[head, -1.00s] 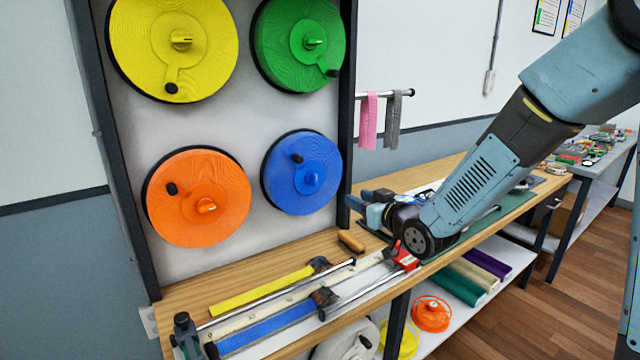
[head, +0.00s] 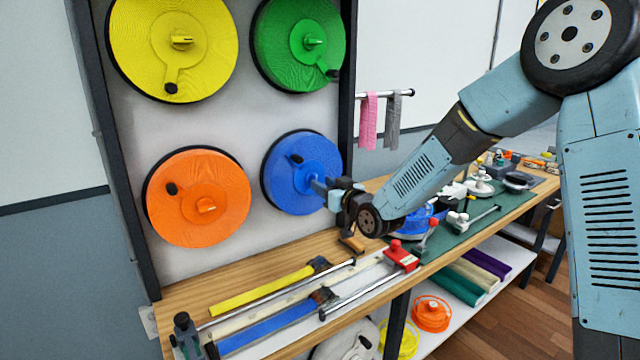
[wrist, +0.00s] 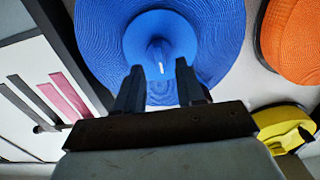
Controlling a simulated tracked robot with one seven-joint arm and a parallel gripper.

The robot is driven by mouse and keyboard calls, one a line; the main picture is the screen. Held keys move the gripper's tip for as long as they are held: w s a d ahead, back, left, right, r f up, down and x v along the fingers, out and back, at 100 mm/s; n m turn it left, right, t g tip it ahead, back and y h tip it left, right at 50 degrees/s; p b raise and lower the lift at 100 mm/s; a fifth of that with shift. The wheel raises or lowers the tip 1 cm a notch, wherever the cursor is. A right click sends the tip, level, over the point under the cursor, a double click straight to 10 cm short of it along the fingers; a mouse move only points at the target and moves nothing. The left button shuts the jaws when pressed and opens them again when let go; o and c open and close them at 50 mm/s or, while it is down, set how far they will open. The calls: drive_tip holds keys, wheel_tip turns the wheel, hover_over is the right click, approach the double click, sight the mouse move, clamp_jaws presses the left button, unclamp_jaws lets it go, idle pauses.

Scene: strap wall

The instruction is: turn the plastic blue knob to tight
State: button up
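The blue knob (wrist: 158,50) is a raised grip with a small white mark, at the centre of the blue strap reel (wrist: 215,40) in the wrist view. My gripper (head: 318,186) is in front of the reel. In the wrist view my gripper (wrist: 159,65) is open, its two fingers apart on either side of the knob's line. I cannot tell whether they touch it.
Orange (head: 225,190), yellow (head: 215,50) and green (head: 275,45) reels share the panel. Pink (head: 367,120) and grey (head: 391,122) straps hang on a rail at right. The bench below holds a wooden-handled tool (head: 352,242), red clamp (head: 402,256) and straps.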

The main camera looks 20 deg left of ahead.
drive_tip(key=shift+x, duration=1.4)
clamp_jaws()
